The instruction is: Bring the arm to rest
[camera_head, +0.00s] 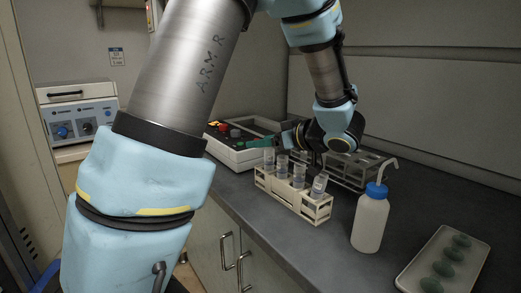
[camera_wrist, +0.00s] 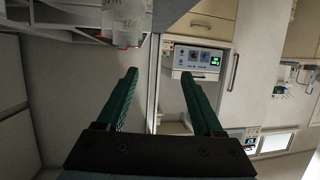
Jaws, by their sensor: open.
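My gripper (camera_head: 262,142) is at the end of my arm, above the dark counter, with its green fingers pointing left in the head view. It is near the back of a pale tube rack (camera_head: 290,200) that holds several clear tubes, and in front of a white control box (camera_head: 236,152). In the wrist view my gripper (camera_wrist: 158,74) has its two green fingers spread apart with nothing between them. Clear tubes (camera_wrist: 122,22) show at the top left there, beyond the left finger. Part of the gripper is hidden by my wrist in the head view.
A second rack (camera_head: 352,168) stands behind the first one. A white wash bottle (camera_head: 370,220) with a blue cap and a tray (camera_head: 442,262) of green oval pieces stand at the right. A blue-fronted instrument (camera_head: 80,120) is at the far left.

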